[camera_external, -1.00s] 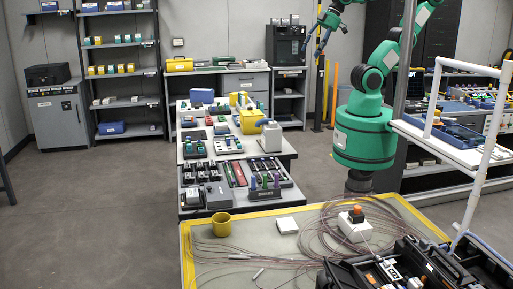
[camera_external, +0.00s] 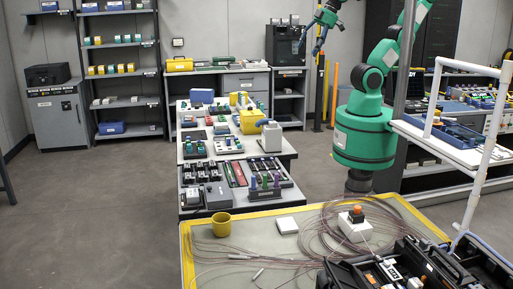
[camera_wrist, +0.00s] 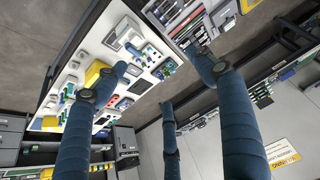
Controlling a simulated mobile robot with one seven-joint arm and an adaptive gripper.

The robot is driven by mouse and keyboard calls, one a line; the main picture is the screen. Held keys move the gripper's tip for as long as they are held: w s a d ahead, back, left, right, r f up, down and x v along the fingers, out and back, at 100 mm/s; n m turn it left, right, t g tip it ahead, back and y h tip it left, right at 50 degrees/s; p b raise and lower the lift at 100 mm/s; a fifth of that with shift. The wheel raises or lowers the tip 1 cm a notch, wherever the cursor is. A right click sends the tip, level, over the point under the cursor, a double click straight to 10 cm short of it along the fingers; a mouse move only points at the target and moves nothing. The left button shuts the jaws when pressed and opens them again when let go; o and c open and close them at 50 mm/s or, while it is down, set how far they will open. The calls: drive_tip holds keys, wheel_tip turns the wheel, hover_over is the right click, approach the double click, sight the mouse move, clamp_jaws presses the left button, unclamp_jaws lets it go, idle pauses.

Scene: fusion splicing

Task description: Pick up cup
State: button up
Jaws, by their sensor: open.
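A yellow cup (camera_external: 221,224) stands upright on the near table (camera_external: 208,260), close to its far left corner. My gripper (camera_external: 317,45) is high up and far behind the cup in the external view, well apart from it. It is open and empty. In the wrist view its dark blue fingers (camera_wrist: 167,75) are spread apart with nothing between them. The cup does not show in the wrist view.
A small white box (camera_external: 287,226), loops of thin cable (camera_external: 325,222) and a white block with an orange top (camera_external: 355,222) share the cup's table. A black open case (camera_external: 430,265) fills its right front. Benches with parts (camera_external: 235,172) stand behind. A white frame (camera_external: 474,180) rises at right.

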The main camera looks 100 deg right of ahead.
drive_tip(key=w+a+r+g+p, duration=0.15)
drive_tip(key=w+a, duration=0.25)
drive_tip(key=w, duration=0.5)
drive_tip(key=w+a+r, duration=0.3)
drive_tip(key=w+a, duration=0.1)
drive_tip(key=w, duration=0.6)
drive_tip(key=w+a+f+n, duration=0.1)
drive_tip(key=w+a+f, duration=0.1)
drive_tip(key=w+a, duration=0.65)
drive_tip(key=n+g+p, duration=0.1)
drive_tip(key=g+p, duration=0.2)
drive_tip(key=p, duration=0.1)
hover_over(222, 225)
drive_tip(key=s+d, duration=0.2)
drive_tip(key=d, duration=0.1)
wheel_tip(222, 225, down, 39)
drive_tip(key=shift+d, duration=0.15)
drive_tip(key=shift+w+f, duration=0.2)
drive_tip(key=shift+f, duration=1.25)
drive_tip(key=shift+w+f, duration=0.15)
drive_tip(key=shift+f, duration=1.25)
drive_tip(key=shift+w+f, duration=0.2)
drive_tip(key=shift+f, duration=1.25)
